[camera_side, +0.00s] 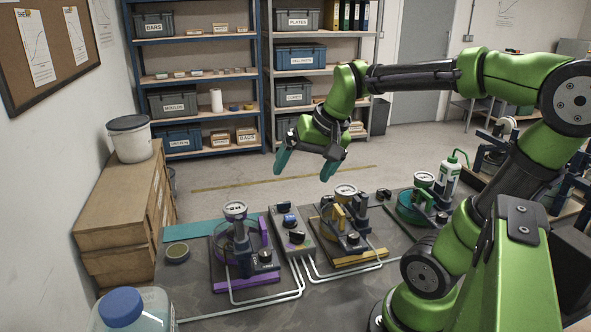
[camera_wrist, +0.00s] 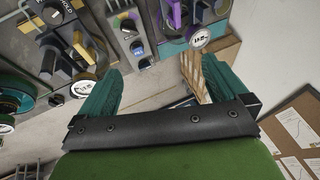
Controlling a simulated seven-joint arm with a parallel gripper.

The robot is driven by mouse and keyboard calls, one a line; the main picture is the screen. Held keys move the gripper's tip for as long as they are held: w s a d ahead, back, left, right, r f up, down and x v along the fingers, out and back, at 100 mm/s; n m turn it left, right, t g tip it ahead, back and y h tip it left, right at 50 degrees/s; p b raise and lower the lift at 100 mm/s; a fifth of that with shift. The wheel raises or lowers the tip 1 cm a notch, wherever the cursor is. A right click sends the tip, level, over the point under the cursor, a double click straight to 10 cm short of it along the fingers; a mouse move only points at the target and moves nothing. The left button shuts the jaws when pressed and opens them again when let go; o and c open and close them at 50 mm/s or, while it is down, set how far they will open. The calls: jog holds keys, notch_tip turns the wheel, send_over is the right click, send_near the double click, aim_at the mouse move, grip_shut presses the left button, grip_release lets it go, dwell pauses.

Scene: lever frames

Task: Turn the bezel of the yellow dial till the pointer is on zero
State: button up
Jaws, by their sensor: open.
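The yellow-marked fixture (camera_side: 361,260) stands in the middle of the bench in the side view. Its round white-faced dial (camera_side: 345,190) sits on top; its pointer and marks are too small to read. The same dial shows tilted in the wrist view (camera_wrist: 82,88), just left of my left-hand finger. My gripper (camera_side: 306,165) is open and empty, with teal fingers pointing down. It hangs above and behind the bench, apart from the dial and left of it in the side view. In the wrist view my gripper (camera_wrist: 150,68) has nothing between its fingers.
A purple-marked fixture with its own dial (camera_side: 235,210) stands left, and a green-marked one with a dial (camera_side: 424,179) stands right. A control box (camera_side: 291,232) with knobs sits between purple and yellow. White tubes (camera_side: 308,268) run along the front. A white bottle (camera_side: 449,177) stands far right.

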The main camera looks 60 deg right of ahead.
jog(key=s+a+n, duration=0.1)
jog(key=a, duration=0.2)
jog(key=s+a+n+t+y, duration=0.1)
jog(key=a+n, duration=0.1)
jog(key=a, duration=0.2)
jog(key=s+a+f+n+t+y, duration=0.1)
jog(key=s+a+n, duration=0.1)
jog(key=a, duration=0.2)
jog(key=shift+s, duration=0.1)
jog(key=shift+c, duration=0.8)
jog(key=shift+d+f, duration=0.15)
jog(key=shift+f, duration=0.05)
jog(key=shift+c, duration=1.2)
jog(key=w+d, duration=0.1)
jog(key=w+d+m, duration=0.1)
jog(key=d, duration=0.1)
jog(key=w+d+m+g+h, duration=0.1)
jog(key=d, duration=0.1)
jog(key=shift+d+r, duration=0.15)
jog(key=shift+d, duration=0.1)
jog(key=shift+c, duration=0.6)
notch_tip(320, 180, up, 5)
jog(key=m+g, duration=0.6)
jog(key=m, duration=1.1)
send_over(346, 189)
jog(key=shift+h, duration=0.4)
notch_tip(346, 189, down, 16)
jog(key=shift+a+f, duration=0.1)
